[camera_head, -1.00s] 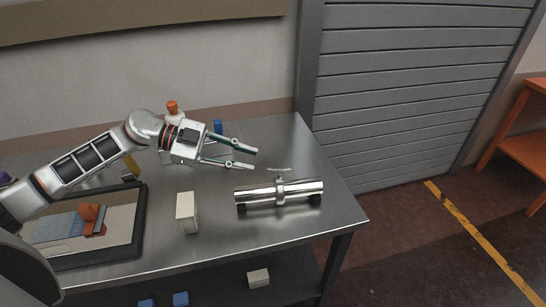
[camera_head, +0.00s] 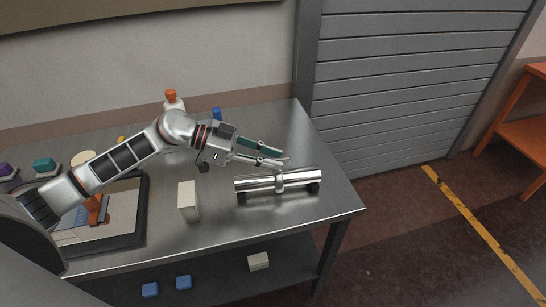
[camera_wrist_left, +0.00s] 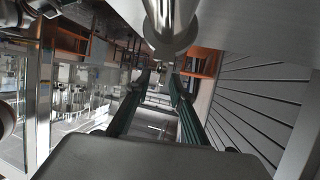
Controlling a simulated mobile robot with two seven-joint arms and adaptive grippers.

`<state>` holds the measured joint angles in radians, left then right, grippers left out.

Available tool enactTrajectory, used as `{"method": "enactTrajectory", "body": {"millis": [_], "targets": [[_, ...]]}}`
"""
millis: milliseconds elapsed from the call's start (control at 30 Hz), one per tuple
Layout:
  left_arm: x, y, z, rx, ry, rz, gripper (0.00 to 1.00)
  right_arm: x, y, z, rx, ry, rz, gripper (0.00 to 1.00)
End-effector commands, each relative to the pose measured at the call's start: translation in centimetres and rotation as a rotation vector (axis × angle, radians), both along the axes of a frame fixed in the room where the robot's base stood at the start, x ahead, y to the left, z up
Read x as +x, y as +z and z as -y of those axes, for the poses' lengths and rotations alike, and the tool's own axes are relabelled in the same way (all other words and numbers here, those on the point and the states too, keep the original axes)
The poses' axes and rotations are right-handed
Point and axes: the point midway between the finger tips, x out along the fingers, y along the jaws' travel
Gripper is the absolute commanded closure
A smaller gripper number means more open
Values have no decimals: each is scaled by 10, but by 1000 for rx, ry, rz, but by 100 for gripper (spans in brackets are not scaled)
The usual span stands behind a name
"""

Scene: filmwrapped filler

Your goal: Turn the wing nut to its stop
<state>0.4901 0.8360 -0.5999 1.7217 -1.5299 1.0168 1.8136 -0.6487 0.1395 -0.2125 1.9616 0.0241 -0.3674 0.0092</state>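A shiny metal pipe (camera_head: 300,181) lies on two dark supports on the steel table, with a clamp band around its middle. The wing nut (camera_head: 287,158) stands above the clamp; only a pale end of it shows past my fingertips. My left gripper (camera_head: 282,157) reaches in from the left just above the pipe, its fingers on either side of the wing nut; I cannot tell whether they touch it. The left wrist view shows the two fingers (camera_wrist_left: 159,76) apart, with the pipe (camera_wrist_left: 170,25) close at the top. My right gripper is not in view.
A cream block (camera_head: 188,202) stands left of the pipe. A dark-framed tray (camera_head: 143,225) lies under my left arm. An orange-capped bottle (camera_head: 173,101) and a blue item (camera_head: 216,114) stand at the back. The table's right edge is close to the pipe.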

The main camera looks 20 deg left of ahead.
Motion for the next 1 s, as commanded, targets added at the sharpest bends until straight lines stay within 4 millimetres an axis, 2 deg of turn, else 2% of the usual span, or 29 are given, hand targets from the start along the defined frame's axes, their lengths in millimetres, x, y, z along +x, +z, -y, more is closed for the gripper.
{"method": "enactTrajectory", "body": {"millis": [367, 433, 467, 767, 1000], "targets": [[2, -3, 6, 1, 1, 0, 78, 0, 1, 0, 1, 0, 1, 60], [2, -3, 6, 1, 1, 0, 96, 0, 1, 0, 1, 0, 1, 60], [2, -3, 6, 1, 1, 1, 100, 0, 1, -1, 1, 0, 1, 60], [2, -3, 5, 3, -6, -1, 100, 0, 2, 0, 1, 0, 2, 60], [5, -1, 5, 3, -78, -1, 100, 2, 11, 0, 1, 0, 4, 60]]}}
